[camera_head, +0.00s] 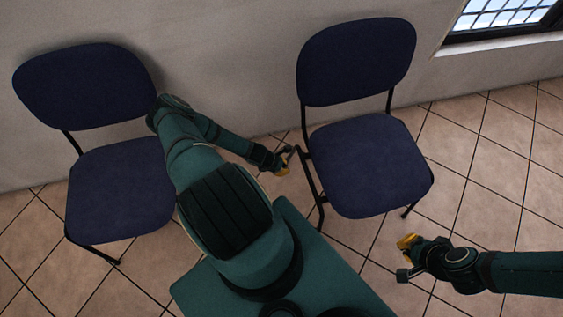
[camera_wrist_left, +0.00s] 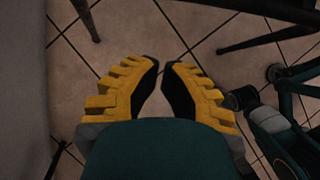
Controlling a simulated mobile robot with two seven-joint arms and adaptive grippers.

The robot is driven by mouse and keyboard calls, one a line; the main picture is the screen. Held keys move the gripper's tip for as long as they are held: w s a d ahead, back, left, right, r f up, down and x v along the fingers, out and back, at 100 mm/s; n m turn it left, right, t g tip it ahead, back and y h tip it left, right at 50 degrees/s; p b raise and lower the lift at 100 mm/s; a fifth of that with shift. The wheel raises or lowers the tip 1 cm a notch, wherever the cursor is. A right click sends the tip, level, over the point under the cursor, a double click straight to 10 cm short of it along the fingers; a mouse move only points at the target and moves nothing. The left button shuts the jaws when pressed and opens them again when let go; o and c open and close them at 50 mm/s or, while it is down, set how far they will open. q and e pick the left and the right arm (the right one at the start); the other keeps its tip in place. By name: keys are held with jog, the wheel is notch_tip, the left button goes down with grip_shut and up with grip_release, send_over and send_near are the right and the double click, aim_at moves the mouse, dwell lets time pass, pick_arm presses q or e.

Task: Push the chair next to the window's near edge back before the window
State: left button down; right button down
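The blue chair nearer the window (camera_head: 362,168) stands upright on black legs, at right of centre in the head view. Its backrest (camera_head: 355,62) is towards the wall, left of the window (camera_head: 503,15), of which only a corner shows. My left gripper (camera_head: 285,162) is low beside this chair's left side, close to its frame; contact cannot be told. Its yellow fingers, in the left wrist view (camera_wrist_left: 162,65), hold nothing and have a narrow gap between the tips. My right gripper (camera_head: 404,256) is in front of the seat's right corner; its finger opening is unclear.
A second blue chair (camera_head: 120,190) stands at the left by the wall (camera_head: 225,60), beyond my left arm. Free tiled floor (camera_head: 500,170) lies right of the window-side chair, below the window. Dark chair legs (camera_wrist_left: 85,18) cross the top of the left wrist view.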

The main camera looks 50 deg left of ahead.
pick_arm(q)
jog(key=w+d+f+b, duration=0.2)
jog(key=w+d+f, duration=0.1)
jog(key=w, duration=0.3)
jog(key=shift+f, duration=0.65)
jog(key=shift+d, duration=0.1)
